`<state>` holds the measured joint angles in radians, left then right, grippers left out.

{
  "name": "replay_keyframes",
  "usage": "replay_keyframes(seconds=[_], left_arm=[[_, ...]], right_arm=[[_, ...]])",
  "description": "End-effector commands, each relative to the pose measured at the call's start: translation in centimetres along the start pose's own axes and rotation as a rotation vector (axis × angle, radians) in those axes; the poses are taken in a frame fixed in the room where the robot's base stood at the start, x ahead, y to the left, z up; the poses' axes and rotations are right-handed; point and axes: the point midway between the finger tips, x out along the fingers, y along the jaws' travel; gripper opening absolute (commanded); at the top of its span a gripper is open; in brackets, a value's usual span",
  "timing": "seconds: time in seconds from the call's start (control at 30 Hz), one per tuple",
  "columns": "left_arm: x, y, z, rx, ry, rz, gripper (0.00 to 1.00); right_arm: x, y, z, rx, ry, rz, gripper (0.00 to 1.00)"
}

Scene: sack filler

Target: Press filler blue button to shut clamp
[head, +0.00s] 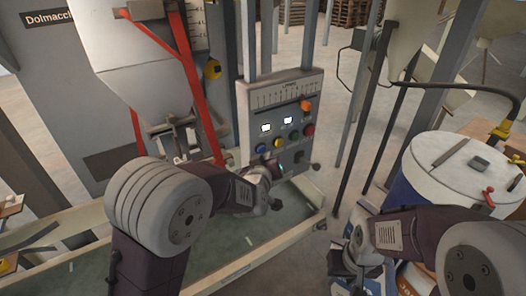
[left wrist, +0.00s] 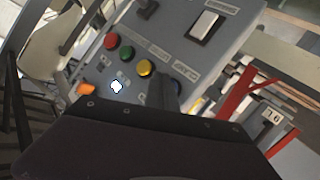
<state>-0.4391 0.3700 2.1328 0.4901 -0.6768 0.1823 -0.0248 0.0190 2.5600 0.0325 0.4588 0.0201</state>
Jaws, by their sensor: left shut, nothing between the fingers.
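The filler's control panel (head: 262,118) carries a row of blue (head: 260,148), yellow (head: 277,143), green (head: 294,135) and red (head: 309,130) buttons. My left gripper (head: 274,166) is shut and empty, just below the blue and yellow buttons in the head view. In the left wrist view its dark fingers (left wrist: 162,92) reach the panel right beside the blue button (left wrist: 175,87), partly covering that area. I cannot tell whether they touch it. The filler spout with its clamp (head: 178,141) hangs left of the panel. My right gripper (head: 345,262) is low at right; its fingers are unclear.
An orange knob (head: 306,105) sits above the buttons, and a dark switch (head: 299,156) sits below them. A green conveyor trough (head: 240,245) runs under the panel. A white-lidded blue drum (head: 450,165) stands at right. Printed sacks (head: 400,275) lie by my right arm.

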Motion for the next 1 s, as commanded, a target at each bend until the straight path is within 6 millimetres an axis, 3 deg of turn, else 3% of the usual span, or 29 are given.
replay_keyframes(seconds=[1.0], left_arm=[[0.90, -0.68, -0.66, -0.001, 0.001, 0.000, 0.00]], right_arm=[[0.61, 0.01, 0.06, 0.000, 0.000, 0.000, 0.36]])
